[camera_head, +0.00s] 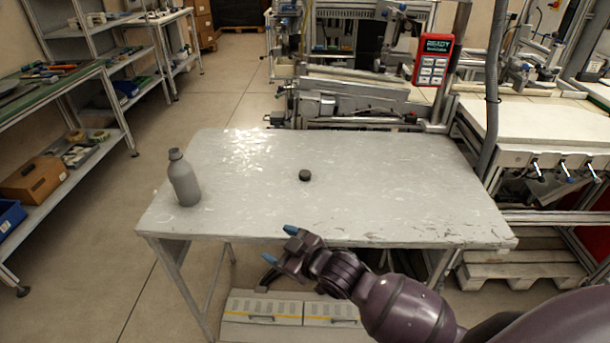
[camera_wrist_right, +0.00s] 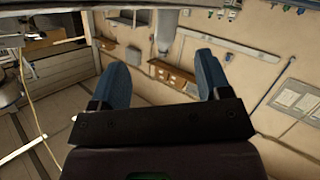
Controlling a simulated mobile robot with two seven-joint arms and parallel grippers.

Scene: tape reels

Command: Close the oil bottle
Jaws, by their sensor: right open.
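The grey oil bottle (camera_head: 185,182) stands upright near the left edge of the table. A small dark round cap (camera_head: 305,175) lies on the tabletop, right of the bottle and apart from it. My right gripper (camera_head: 280,244) is at the table's front edge, to the right of and nearer than the bottle, with its blue fingertips apart and nothing between them. In the right wrist view, the gripper (camera_wrist_right: 165,85) is also open and empty. A grey bottle shape (camera_wrist_right: 167,30) appears upside down beyond the fingers there. My left gripper is not in view.
The grey table (camera_head: 400,195) is otherwise clear. A machine bench (camera_head: 350,100) stands close behind it, with a red panel (camera_head: 433,60) at its right. Shelves (camera_head: 85,160) stand at the left across open floor.

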